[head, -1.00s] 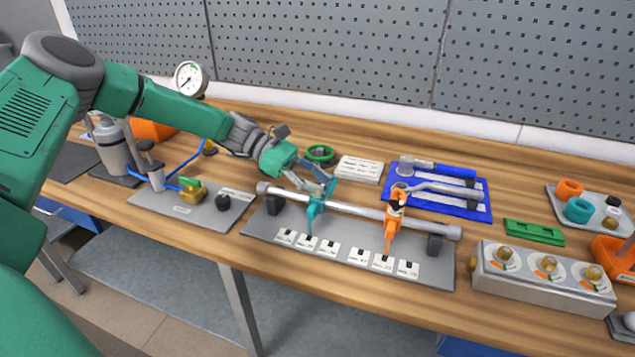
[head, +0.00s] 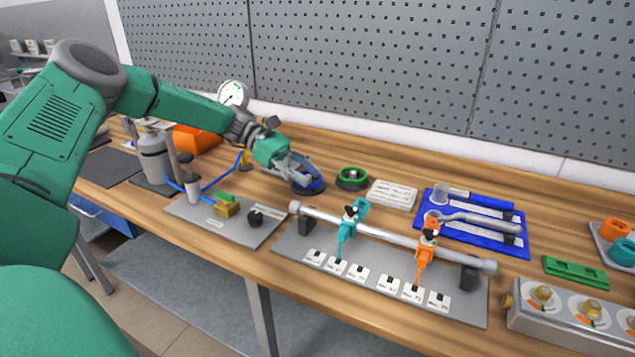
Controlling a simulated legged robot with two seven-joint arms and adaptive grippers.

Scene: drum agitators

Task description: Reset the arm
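My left arm comes in from the left. Its gripper (head: 308,178) hangs over the back of the bench, just above and partly in front of a dark blue ring-shaped part (head: 309,189). Its fingers look spread, with nothing seen between them. It is apart from the teal clamp (head: 350,222) on the silver rail (head: 390,236). The teal clamp and the orange clamp (head: 426,252) both sit on the rail, their pointers down toward white labels. My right gripper is not in view.
A green ring (head: 352,177) and a white labelled block (head: 392,194) stand right of the gripper. A blue tool tray (head: 430,234) holds metal tools. A valve plate (head: 196,213) and gauge (head: 233,95) are at left. A perforated panel (head: 400,60) backs the bench.

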